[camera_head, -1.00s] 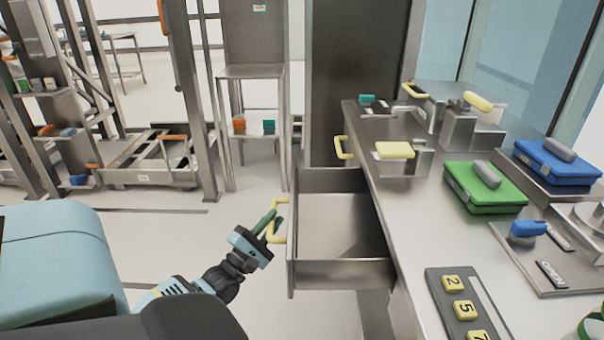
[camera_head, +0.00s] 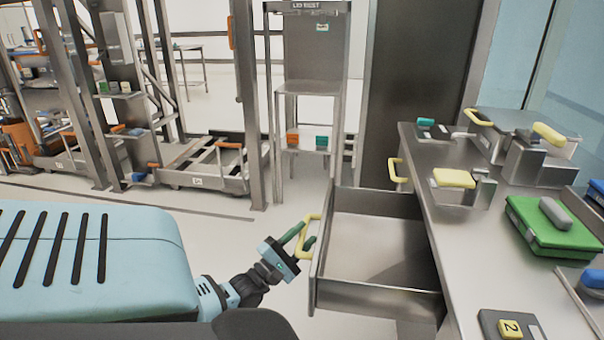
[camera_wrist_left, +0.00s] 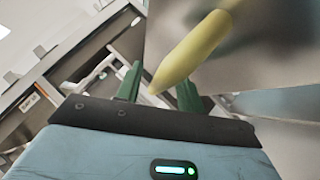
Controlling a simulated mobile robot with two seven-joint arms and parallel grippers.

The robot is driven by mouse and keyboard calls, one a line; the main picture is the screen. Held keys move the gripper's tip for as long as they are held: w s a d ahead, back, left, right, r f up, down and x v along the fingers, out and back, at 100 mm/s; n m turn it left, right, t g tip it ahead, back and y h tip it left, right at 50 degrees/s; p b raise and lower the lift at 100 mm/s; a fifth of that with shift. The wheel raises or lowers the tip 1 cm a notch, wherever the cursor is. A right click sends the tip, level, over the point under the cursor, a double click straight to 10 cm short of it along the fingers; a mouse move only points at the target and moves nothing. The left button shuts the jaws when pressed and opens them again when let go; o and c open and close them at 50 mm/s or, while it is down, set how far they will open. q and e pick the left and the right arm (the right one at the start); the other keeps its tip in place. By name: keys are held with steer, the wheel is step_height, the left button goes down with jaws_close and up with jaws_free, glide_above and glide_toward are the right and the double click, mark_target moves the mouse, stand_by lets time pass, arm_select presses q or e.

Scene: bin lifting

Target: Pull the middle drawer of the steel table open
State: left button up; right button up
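A steel drawer (camera_head: 375,299) stands pulled out from the left side of the steel table (camera_head: 480,260), and its empty inside shows. Its yellow handle (camera_head: 308,238) is on the front face. My left gripper (camera_head: 306,231) is at this handle, with its two green fingers apart. In the left wrist view the yellow handle (camera_wrist_left: 195,52) reaches down to the gap between the fingers, with free space beside it. My left gripper (camera_wrist_left: 159,78) looks open there; contact with the handle cannot be told. My right gripper is not in view.
Another yellow handle (camera_head: 397,172) sits farther along the table side. A steel stand (camera_head: 312,87) is behind. The floor left of the drawer is clear.

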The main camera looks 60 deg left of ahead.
arm_select(q)
steer(key=v, duration=0.7)
steer(key=shift+s, duration=0.35)
steer(key=shift+f, duration=0.15)
